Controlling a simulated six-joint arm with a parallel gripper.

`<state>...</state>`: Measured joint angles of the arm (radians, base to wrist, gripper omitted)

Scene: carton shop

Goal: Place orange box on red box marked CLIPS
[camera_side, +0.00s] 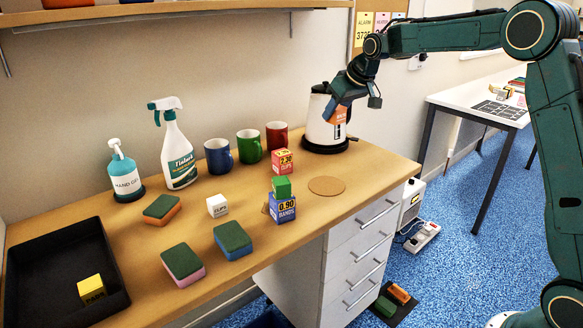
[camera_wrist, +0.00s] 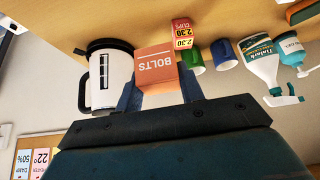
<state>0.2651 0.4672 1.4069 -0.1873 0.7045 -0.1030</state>
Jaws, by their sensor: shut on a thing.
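My gripper (camera_side: 342,97) is shut on an orange box (camera_side: 338,114) and holds it in the air above the back right of the desk. In the wrist view the orange box (camera_wrist: 157,66), marked BOLTS, sits between the two fingers (camera_wrist: 159,92). The red box marked CLIPS (camera_side: 283,161) stands on the desk, lower and to the left of the gripper in the side view. Its top looks clear. It also shows in the wrist view (camera_wrist: 182,28), just beyond the orange box.
A white kettle (camera_side: 318,134) with black trim stands behind the held box. Red (camera_side: 277,136), green (camera_side: 249,146) and blue (camera_side: 218,156) mugs stand near the red box. A green box (camera_side: 281,187) rests on a blue BANDS box (camera_side: 282,209). A cork disc (camera_side: 327,186) lies bare.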

